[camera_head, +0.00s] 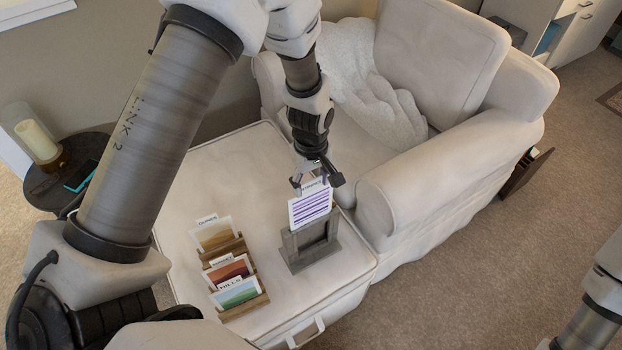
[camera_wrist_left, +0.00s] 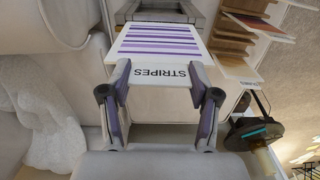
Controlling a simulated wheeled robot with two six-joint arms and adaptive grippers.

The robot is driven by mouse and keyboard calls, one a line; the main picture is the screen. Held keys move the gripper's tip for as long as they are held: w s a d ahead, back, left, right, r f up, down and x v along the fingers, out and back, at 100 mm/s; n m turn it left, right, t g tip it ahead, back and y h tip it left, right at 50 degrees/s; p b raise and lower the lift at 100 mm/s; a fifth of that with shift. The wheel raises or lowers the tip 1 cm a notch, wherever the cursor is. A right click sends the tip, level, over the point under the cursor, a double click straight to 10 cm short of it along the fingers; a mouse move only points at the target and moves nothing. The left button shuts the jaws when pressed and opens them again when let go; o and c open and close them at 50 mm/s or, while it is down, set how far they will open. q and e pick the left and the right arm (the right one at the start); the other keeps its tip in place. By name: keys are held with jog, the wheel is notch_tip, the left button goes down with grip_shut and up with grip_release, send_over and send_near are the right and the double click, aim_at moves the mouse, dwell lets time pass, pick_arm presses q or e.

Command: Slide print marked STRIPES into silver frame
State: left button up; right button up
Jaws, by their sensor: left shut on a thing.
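My left gripper (camera_head: 317,182) is shut on the print marked STRIPES (camera_head: 310,207), a white card with purple stripes. It grips the card by its labelled top edge. In the left wrist view the same print (camera_wrist_left: 160,45) sits between the two fingers (camera_wrist_left: 160,75), its label readable. The silver frame (camera_head: 290,248) stands upright on the pale ottoman, showing grey. In the head view the print's lower edge is over the top of the frame; I cannot tell whether it has entered the slot. The frame (camera_wrist_left: 172,16) shows partly beyond the print in the wrist view.
A stepped wooden rack (camera_head: 243,304) left of the frame holds several other prints, including one marked HILLS (camera_head: 237,292). A pale armchair (camera_head: 430,190) stands close behind and right. A dark round side table (camera_head: 45,185) with a candle is at the far left.

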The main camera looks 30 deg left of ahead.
aim_at(311, 190)
pick_arm(q)
jog(key=shift+f+b, duration=1.05)
jog(key=shift+f, duration=1.2)
notch_tip(311, 190, down, 8)
jog(key=b, duration=0.4)
jog(key=shift+f+b, duration=0.2)
jog(key=shift+b, duration=0.1)
dwell(0.3)
jog(key=o, duration=1.1)
jog(key=shift+c, duration=0.2)
